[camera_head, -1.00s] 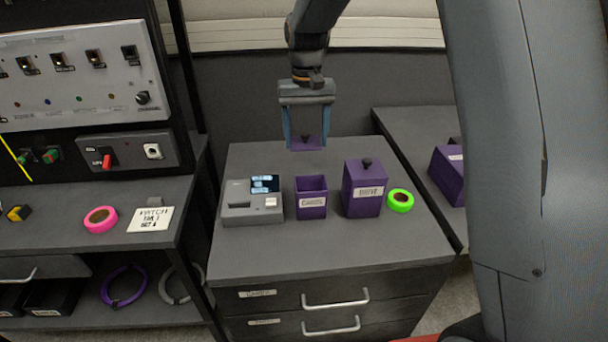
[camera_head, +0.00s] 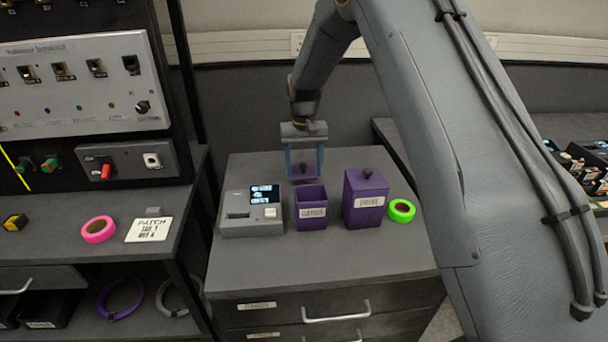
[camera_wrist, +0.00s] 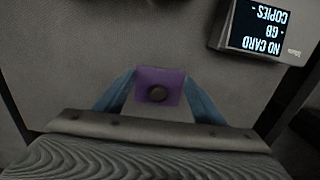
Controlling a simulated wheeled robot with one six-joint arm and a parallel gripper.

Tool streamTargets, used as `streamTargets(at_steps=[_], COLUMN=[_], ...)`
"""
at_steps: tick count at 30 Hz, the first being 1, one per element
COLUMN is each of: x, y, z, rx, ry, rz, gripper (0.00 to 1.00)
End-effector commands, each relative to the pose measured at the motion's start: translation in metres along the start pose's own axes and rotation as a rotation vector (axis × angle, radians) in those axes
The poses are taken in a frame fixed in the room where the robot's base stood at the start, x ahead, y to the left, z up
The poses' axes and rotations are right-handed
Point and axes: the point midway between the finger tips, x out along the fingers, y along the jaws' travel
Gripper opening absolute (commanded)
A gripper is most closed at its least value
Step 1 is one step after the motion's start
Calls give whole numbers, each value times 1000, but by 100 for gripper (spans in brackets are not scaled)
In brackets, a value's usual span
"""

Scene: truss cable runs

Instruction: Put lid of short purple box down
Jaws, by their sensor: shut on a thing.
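The short purple box (camera_head: 311,213) stands open on the grey cabinet top, with a white label on its front. Its purple lid (camera_wrist: 160,86) with a dark round knob is held between the fingers of my gripper (camera_head: 304,176), which is shut on it. In the head view the lid (camera_head: 303,179) shows low between the fingertips, behind the open box. I cannot tell from this view whether the lid touches the cabinet top. In the wrist view the lid appears level, with grey surface beneath it.
A grey card device (camera_head: 251,214) with a lit screen stands left of the box. A taller lidded purple box (camera_head: 366,200) stands to its right, beside a green tape roll (camera_head: 401,210). The cabinet top (camera_head: 320,264) is clear in front.

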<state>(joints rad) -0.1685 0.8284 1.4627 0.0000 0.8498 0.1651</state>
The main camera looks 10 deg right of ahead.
Motion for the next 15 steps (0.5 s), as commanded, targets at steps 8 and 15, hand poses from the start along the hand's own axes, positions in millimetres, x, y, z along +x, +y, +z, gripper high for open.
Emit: streamTargets(at_steps=[8, 15], x=[30, 31], y=[0, 0], z=[0, 0], rx=[0, 0], ry=[0, 0], rz=[0, 0], gripper=[42, 42])
